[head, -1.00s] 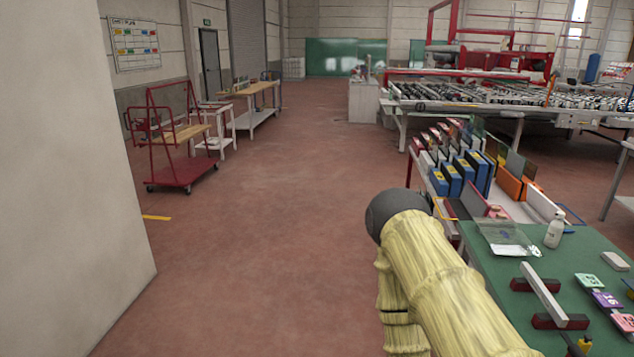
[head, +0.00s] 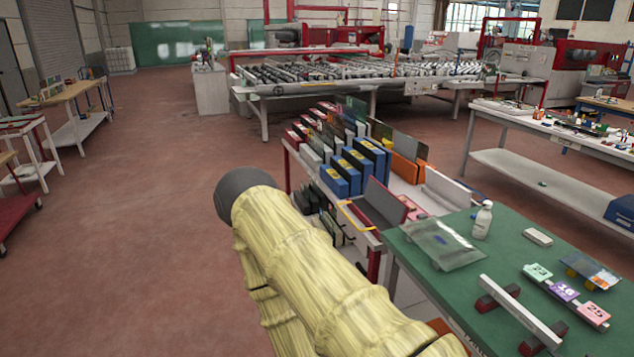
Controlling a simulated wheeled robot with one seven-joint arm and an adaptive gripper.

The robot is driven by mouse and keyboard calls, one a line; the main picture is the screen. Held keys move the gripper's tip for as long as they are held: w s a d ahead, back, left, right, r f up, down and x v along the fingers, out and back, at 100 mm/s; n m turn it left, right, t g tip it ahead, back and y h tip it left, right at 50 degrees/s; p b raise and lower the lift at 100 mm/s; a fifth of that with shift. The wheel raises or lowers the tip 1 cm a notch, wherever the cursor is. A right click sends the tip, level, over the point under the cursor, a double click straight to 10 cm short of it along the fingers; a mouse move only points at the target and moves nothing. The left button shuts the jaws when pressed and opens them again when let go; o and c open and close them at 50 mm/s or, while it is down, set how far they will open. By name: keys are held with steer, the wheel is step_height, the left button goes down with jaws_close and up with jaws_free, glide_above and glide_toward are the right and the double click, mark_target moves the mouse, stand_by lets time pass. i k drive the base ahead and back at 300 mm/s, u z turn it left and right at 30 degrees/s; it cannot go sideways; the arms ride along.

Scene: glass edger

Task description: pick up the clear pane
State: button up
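A flat see-through sheet (head: 437,238) with a small blue mark lies on the green-topped table (head: 545,218) at the right. It may be the clear pane or a clear bag; I cannot tell which. Several upright panes, some dark or tinted, stand in the slotted rack (head: 440,203) left of and behind the table. I cannot pick out a clear one among them. My arm, in a yellow sleeve, crosses the lower middle of the view and hides part of the rack's near end. My gripper is not in view.
On the table are a white bottle (head: 482,220), a white block (head: 537,236), a pale bar on dark red supports (head: 520,312) and numbered tags (head: 564,289). A roller conveyor (head: 330,72) stands behind. A cluttered workbench (head: 560,130) is at right. Open floor lies left.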

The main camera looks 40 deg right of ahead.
mark_target(449, 248)
steer(key=z, duration=0.15)
steer(key=i, duration=1.65)
steer(key=z, duration=1)
steer(key=i, duration=1.05)
steer(key=z, duration=1.8)
steer(key=i, duration=0.8)
steer(key=z, duration=0.6)
